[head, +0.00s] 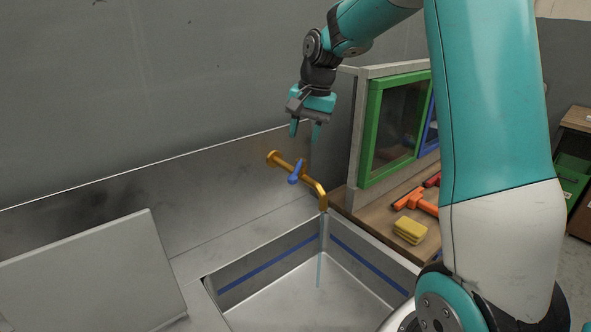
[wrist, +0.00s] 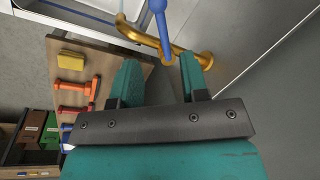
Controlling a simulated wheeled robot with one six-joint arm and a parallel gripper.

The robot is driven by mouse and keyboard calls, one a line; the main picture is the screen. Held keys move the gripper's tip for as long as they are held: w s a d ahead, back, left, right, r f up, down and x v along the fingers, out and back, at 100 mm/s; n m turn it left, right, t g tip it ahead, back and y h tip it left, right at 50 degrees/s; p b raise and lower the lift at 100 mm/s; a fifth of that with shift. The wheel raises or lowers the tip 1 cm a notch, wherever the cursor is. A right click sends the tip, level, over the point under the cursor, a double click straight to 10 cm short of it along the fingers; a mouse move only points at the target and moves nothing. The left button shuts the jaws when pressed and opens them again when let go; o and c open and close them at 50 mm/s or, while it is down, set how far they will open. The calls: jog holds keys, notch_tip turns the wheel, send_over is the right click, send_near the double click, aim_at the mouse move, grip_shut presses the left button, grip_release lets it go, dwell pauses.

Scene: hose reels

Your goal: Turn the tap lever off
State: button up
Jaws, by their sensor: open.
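The brass tap (head: 313,182) comes out of the grey back wall and bends down over the sink. Its blue lever (head: 296,173) sits on the pipe and lies at an angle across it. A thin pale-blue stream (head: 319,270) shows below the spout. My gripper (head: 305,130) is open and empty, pointing down above the tap and apart from it. In the wrist view the blue lever (wrist: 159,22) appears just beyond the gap between my fingers (wrist: 160,72), reaching up past the top edge. The brass pipe (wrist: 138,35) runs behind it.
The sink (head: 375,257) with a blue stripe lies below the tap. To the right, a wooden counter (head: 385,222) holds a yellow sponge (head: 410,231) and an orange tool (head: 414,203). A green-framed cabinet (head: 371,130) stands close right of my gripper. A grey panel (head: 95,275) is at left.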

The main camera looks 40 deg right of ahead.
aim_at(295, 173)
jog(key=f, duration=0.3)
jog(key=w+a+f+p, duration=0.1)
jog(key=f, duration=0.6)
jog(key=shift+w+a+f+p, duration=0.25)
jog(key=shift+p, duration=0.05)
grip_shut()
